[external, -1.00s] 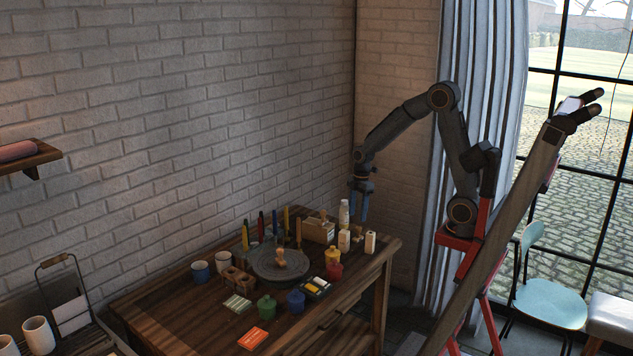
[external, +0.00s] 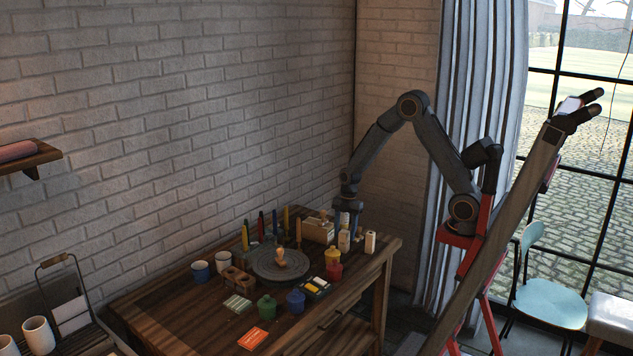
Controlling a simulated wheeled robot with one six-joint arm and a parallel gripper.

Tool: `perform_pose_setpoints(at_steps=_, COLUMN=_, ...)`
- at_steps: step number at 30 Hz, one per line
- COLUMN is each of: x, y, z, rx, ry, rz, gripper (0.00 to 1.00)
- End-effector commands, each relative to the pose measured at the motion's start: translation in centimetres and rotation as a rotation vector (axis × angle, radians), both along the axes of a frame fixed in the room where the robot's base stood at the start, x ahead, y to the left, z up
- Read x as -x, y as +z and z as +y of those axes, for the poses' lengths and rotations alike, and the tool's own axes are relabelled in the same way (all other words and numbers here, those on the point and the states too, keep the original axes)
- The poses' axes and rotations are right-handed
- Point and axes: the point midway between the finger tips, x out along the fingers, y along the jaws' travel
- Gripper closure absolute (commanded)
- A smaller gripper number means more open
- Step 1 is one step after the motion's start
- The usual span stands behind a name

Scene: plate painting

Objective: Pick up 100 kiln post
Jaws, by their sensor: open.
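Several small pale upright pieces stand at the far right end of the wooden table (external: 160,300). One pale post (external: 344,240) is right below my gripper, and another pale post (external: 370,242) stands apart to its right. Any number on them is too small to read, so I cannot tell which is the 100 kiln post. My gripper (external: 349,229) points down, open, low over this group. A taller white bottle behind is partly hidden by my gripper. Whether the fingers are around or just beside a post is unclear.
A wooden box (external: 318,231) is close on the left of my gripper. Brushes, a round turntable (external: 265,268), a yellow jar (external: 333,254), a red jar (external: 334,271) and a paint set (external: 316,288) crowd the table.

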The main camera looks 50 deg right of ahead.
Motion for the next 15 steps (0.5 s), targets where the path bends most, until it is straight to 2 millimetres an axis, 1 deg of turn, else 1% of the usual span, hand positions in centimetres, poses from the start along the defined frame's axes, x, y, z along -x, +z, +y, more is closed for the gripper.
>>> perform_pose_setpoints(at_steps=9, x=-0.2, y=-3.5, z=0.2, rx=0.0, ry=0.0, rz=0.003, gripper=0.47)
perform_pose_setpoints(at_steps=12, x=-0.3, y=-4.3, z=0.3, rx=0.0, ry=-0.001, rz=0.002, gripper=0.47)
perform_pose_setpoints(at_steps=15, x=-0.3, y=-4.6, z=0.4, rx=0.0, ry=-0.001, rz=0.0, gripper=0.47)
